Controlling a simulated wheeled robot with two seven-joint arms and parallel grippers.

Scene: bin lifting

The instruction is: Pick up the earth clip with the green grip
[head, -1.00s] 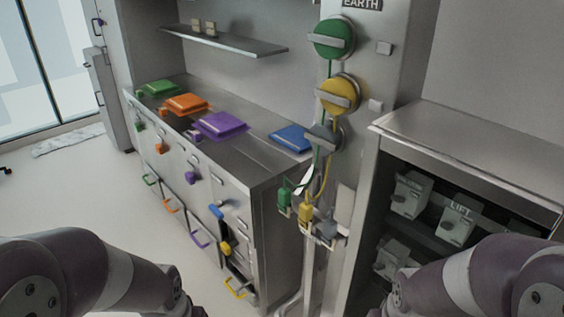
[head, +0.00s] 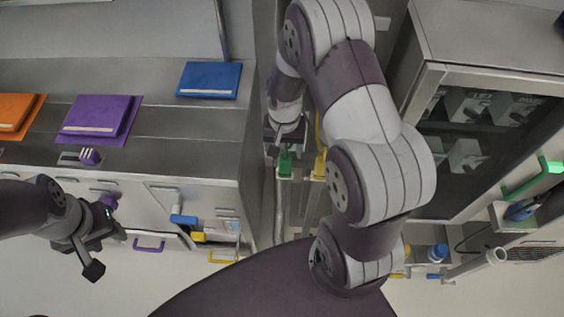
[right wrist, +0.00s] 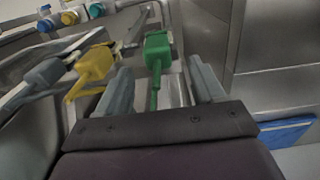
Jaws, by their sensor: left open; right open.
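The earth clip with the green grip (head: 285,165) hangs on its small holder beside the column in the head view. In the right wrist view the green clip (right wrist: 158,48) lies ahead, its thin lower part reaching between my fingers. My right gripper (head: 284,146) is open just above the green clip in the head view; its two fingers (right wrist: 161,84) stand on either side of the clip's lower part. I cannot tell whether they touch it. My left gripper (head: 104,240) is open and empty at the lower left, in front of the drawers.
A yellow clip (right wrist: 95,64) and a grey clip (right wrist: 44,76) sit left of the green one in the right wrist view. The purple folder (head: 97,118) and blue folder (head: 209,80) lie on the counter. An open-fronted cabinet (head: 480,70) stands at the right.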

